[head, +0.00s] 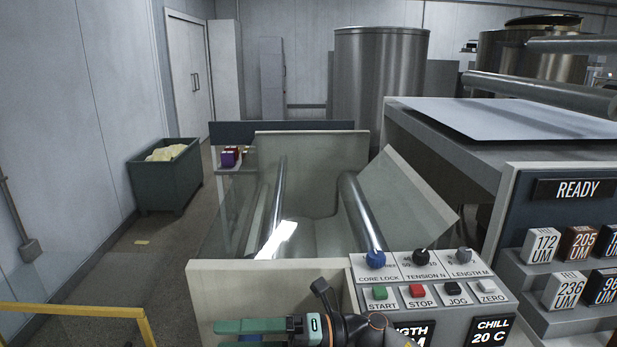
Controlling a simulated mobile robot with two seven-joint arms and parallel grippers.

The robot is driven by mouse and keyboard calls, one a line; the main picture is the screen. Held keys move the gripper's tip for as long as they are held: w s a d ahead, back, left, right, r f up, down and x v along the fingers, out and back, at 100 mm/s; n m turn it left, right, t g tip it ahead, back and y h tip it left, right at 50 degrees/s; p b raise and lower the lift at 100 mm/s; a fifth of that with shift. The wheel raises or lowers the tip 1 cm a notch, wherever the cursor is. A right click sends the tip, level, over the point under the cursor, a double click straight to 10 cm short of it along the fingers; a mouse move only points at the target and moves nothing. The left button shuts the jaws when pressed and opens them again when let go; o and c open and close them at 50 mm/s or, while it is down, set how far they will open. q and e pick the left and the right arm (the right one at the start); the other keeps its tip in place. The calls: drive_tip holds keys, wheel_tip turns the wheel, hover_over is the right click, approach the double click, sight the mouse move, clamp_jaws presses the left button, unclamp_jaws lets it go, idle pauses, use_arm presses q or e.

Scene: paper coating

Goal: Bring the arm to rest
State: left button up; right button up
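One dark gripper with green fingers (252,332) shows at the bottom edge, and its arm comes in from the lower right, so I take it as my right one. Its fingers point left, in front of the cream front panel (225,285) of the coating machine. A bit of blue shows by the fingers. The lower finger is cut off by the picture edge, so I cannot tell whether the gripper is open or shut. My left gripper is not in view.
The control panel (430,275) with knobs and buttons is just right of my arm. Rollers (357,215) lie beyond it. A rack of labelled blocks (578,265) stands right. A yellow rail (80,311) and green bin (165,185) are left, with open floor between.

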drive_tip(key=w+d+f+m+t+h, duration=0.1)
drive_tip(key=d+f+m+t+h, duration=0.6)
drive_tip(key=m, duration=0.8)
drive_tip(key=w+d+f+m+t+h, duration=0.1)
drive_tip(key=d+f+m+t+h, duration=0.2)
drive_tip(key=d+f+m+t, duration=0.85)
drive_tip(key=s+d+f+m+g+h, duration=0.3)
drive_tip(key=s+f+m, duration=0.3)
drive_tip(key=s+f, duration=0.2)
drive_tip(key=s+d+f+m+g+h, duration=0.3)
drive_tip(key=s+d+f+m, duration=0.3)
drive_tip(key=s+f, duration=0.2)
drive_tip(key=shift+s+m+g+h, duration=0.35)
drive_tip(key=shift+s+h, duration=0.05)
drive_tip(key=shift+s, duration=0.25)
